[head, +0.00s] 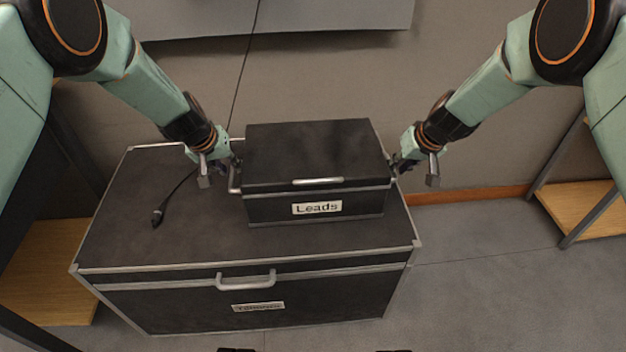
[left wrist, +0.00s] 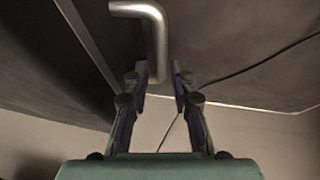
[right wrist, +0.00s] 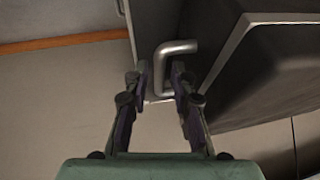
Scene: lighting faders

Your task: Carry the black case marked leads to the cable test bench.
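The black case marked Leads (head: 318,234) sits closed on top of a larger black flight case (head: 150,235). It has a silver front latch and a silver side handle at each end. My left gripper (head: 226,165) is at its left end. In the left wrist view the left handle (left wrist: 157,45) lies between the open fingers (left wrist: 161,76), with a gap on one side. My right gripper (head: 400,166) is at its right end. In the right wrist view the right handle (right wrist: 161,68) lies between the open fingers (right wrist: 160,74). The cable test bench cannot be identified.
A black cable with a plug (head: 158,214) lies on the large case, left of the Leads case. Wooden shelves stand at left (head: 45,270) and right (head: 585,205). A grey panel (head: 280,18) hangs at the back wall. Floor is clear at right (head: 480,285).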

